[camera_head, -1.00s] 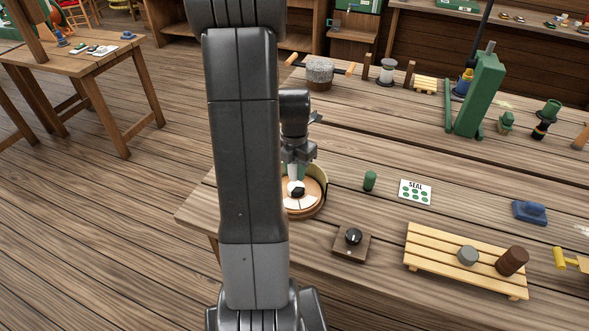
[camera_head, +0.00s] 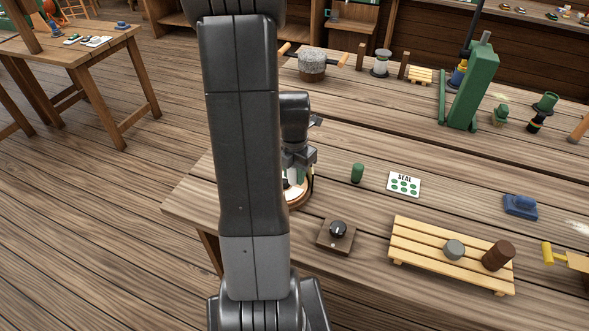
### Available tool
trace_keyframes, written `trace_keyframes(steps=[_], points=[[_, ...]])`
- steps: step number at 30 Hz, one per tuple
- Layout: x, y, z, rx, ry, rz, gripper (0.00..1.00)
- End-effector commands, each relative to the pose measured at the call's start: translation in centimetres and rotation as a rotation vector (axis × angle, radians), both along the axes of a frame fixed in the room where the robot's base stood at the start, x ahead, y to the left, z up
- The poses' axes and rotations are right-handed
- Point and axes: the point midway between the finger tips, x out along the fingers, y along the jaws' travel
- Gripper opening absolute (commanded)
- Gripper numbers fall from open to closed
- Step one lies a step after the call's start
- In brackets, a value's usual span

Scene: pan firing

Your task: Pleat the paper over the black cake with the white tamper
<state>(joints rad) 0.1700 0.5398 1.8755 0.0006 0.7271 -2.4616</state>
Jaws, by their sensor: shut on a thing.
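My gripper (camera_head: 300,160) is low over the round copper-coloured pan (camera_head: 299,202) near the left end of the bench. It is shut on a pale tamper (camera_head: 290,178), of which only a small part shows below the fingers. A bit of white paper (camera_head: 291,194) shows inside the pan. My arm hides the pan's left part. The black cake is hidden behind the arm and gripper, so I cannot tell whether the tamper touches it or the paper.
A green cylinder (camera_head: 357,173) and a SEAL card (camera_head: 404,184) lie right of the pan. A knob box (camera_head: 337,235) is in front. A slatted rack (camera_head: 411,247) holds a grey (camera_head: 454,249) and a brown cylinder (camera_head: 498,256). A green press (camera_head: 475,88) stands behind.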

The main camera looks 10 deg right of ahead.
Motion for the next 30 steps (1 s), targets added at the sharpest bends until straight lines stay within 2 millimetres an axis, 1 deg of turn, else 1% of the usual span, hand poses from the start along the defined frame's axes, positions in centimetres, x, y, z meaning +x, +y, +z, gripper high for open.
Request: trace_keyframes(steps=[8, 18, 22, 30], points=[[0.8, 0.3, -2.1, 0.0, 0.0, -0.001, 0.05], [3.3, 1.6, -2.4, 0.0, 0.0, 0.0, 0.05], [3.6, 1.7, -2.4, 0.0, -0.001, 0.0, 0.05], [3.6, 1.7, -2.4, 0.0, 0.0, -0.001, 0.05]])
